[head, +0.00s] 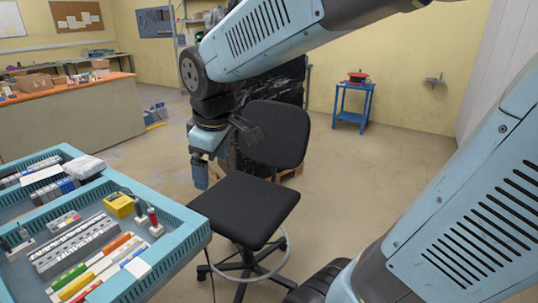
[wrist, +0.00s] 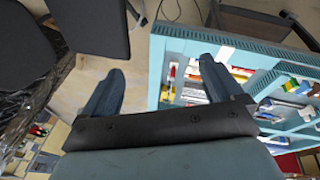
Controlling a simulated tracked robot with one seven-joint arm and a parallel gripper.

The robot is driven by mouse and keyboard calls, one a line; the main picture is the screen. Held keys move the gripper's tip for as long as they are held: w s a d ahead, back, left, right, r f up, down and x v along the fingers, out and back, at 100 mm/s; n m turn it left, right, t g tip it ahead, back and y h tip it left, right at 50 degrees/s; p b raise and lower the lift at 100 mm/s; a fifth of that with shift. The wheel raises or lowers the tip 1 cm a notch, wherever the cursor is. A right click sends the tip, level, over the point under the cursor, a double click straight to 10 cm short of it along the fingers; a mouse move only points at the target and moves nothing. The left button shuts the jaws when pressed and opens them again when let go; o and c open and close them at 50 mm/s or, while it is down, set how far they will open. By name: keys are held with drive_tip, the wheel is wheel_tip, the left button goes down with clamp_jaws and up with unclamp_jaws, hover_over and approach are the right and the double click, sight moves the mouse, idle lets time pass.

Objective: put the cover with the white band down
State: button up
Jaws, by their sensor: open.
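My gripper (head: 200,180) hangs in the air to the right of the blue tray (head: 168,256), behind the black chair seat in the head view. In the wrist view my gripper (wrist: 161,75) has its two blue fingers wide apart, with nothing between them. No cover with a white band can be made out in either view. The tray holds a grey socket strip (head: 78,246), colored bars (head: 100,268), a yellow block (head: 119,206) and small upright parts. The blue tray also shows in the wrist view (wrist: 157,70), beyond the right finger.
A black office chair (head: 243,208) stands right of the tray. A workbench (head: 75,120) with boxes is at the back left. A small blue stand (head: 352,104) with a red item is at the back. The floor (head: 350,180) right of the chair is clear.

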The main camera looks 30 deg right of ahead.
drive_tip(key=s+d+r+m+t, duration=0.2)
drive_tip(key=s+d+r+m, duration=0.1)
drive_tip(key=s+d+m, duration=0.5)
drive_tip(key=shift+d+r+m, duration=0.15)
drive_tip(key=shift+d+m, duration=0.5)
drive_tip(key=shift+m, duration=0.15)
drive_tip(key=shift+s, duration=0.1)
drive_tip(key=shift+o, duration=0.6)
